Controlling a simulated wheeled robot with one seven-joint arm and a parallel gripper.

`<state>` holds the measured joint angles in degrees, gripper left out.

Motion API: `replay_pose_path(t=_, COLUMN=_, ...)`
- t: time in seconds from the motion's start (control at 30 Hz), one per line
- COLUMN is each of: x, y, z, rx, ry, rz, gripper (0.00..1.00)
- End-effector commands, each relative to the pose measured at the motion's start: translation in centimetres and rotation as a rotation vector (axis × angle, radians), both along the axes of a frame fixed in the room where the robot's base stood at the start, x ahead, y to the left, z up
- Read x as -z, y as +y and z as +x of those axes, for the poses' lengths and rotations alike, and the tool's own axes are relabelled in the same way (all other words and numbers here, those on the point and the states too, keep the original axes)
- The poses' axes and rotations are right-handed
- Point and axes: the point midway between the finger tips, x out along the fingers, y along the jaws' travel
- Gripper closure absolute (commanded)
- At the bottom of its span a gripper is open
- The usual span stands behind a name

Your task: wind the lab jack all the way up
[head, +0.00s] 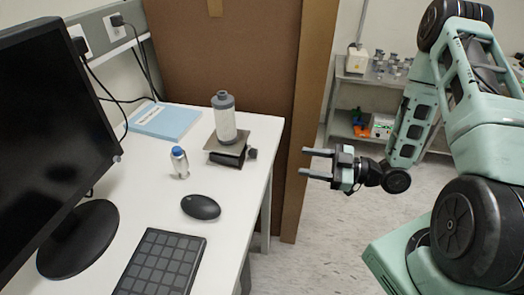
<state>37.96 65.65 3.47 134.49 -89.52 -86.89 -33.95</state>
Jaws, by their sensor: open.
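The lab jack (229,157) stands near the right edge of the white table. It looks low, with a dark base and a flat plate on top. A dark knob (252,154) sticks out on its right side. A grey bottle (224,118) with a dark cap stands upright on the plate. My gripper (318,164) is open and empty, out past the table's right edge. Its two fingers point left, towards the jack's knob side, with a clear gap between them and the knob.
A small blue-capped bottle (180,163), a black mouse (201,207), a keypad (160,264), a blue folder (163,121) and a monitor (50,130) share the table (226,215). A brown panel (235,60) stands behind. A shelf (372,90) with lab items is at the back right.

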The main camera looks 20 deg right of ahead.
Motion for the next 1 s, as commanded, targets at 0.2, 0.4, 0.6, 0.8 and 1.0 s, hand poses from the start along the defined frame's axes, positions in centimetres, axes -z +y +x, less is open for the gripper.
replay_pose_path(t=0.2, x=-0.3, y=4.0, z=2.7, rx=-0.004, ry=0.0, rz=0.001, gripper=0.51)
replay_pose_path(t=0.4, x=-0.3, y=7.2, z=5.1, rx=-0.003, ry=0.0, rz=0.0, gripper=0.51)
replay_pose_path(t=0.6, x=-0.2, y=9.5, z=6.9, rx=-0.001, ry=0.0, rz=-0.002, gripper=0.51)
replay_pose_path(t=0.8, x=0.0, y=10.5, z=7.6, rx=0.001, ry=0.001, rz=-0.001, gripper=0.51)
replay_pose_path(t=1.0, x=0.0, y=10.6, z=7.7, rx=0.002, ry=0.001, rz=-0.001, gripper=0.51)
